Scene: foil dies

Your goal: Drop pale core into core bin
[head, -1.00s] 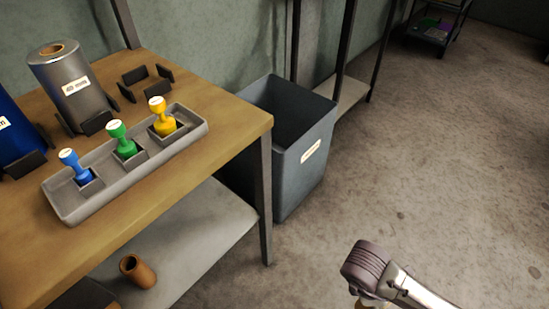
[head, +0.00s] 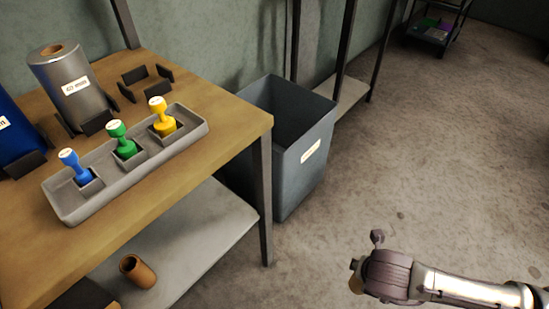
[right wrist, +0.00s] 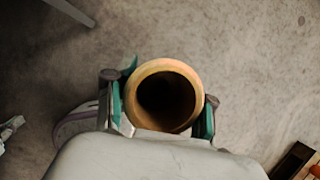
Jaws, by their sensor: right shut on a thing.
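The pale core (right wrist: 161,66), a tan hollow tube seen end-on, is between the two fingers of my right gripper (right wrist: 166,104) in the right wrist view. The gripper is shut on it. In the head view my right arm comes in at the lower right, over the floor. The core is not clear there. A dark grey bin (head: 303,178), open at the top, stands on the floor beyond the table's right end, up and left of my right gripper. Its label is too small to read. My left gripper is out of view.
The wooden table (head: 170,200) carries a grey tray (head: 75,213) with blue, green and yellow stamps, a silver foil roll (head: 80,95) and a blue roll (head: 15,135). A brown core (head: 138,271) lies on its lower shelf. Open floor (head: 440,160) is at the right.

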